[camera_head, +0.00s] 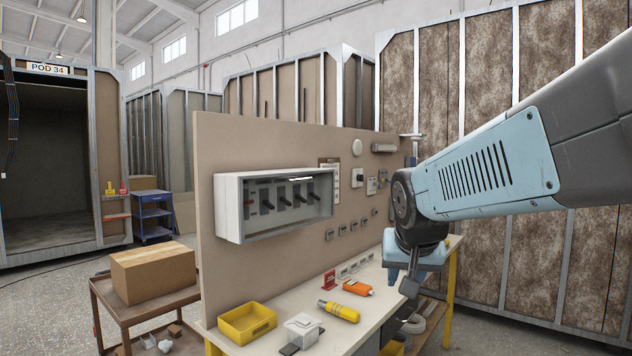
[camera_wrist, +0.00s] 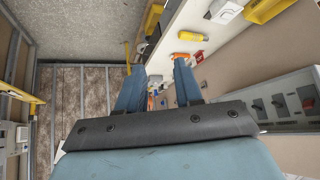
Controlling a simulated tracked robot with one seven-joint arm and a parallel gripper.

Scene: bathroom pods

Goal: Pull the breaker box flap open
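The breaker box (camera_head: 228,208) is a pale box on the upright tan panel in the head view, with a row of dark switches inside. Its front flap (camera_head: 290,205) looks clear and shut, with a bright reflection near its top; its exact edges are hard to tell. My gripper (camera_head: 400,284) is to the right of the box, over the bench and apart from the box. In the wrist view its two blue fingers (camera_wrist: 158,78) are spread with nothing between them.
The bench (camera_head: 375,318) below holds a yellow bin (camera_head: 247,323), a white box (camera_head: 303,328), a yellow tool (camera_head: 339,311) and an orange tool (camera_head: 357,288). A cardboard box (camera_head: 153,272) stands on a cart at left. Small fittings sit on the panel (camera_head: 300,145).

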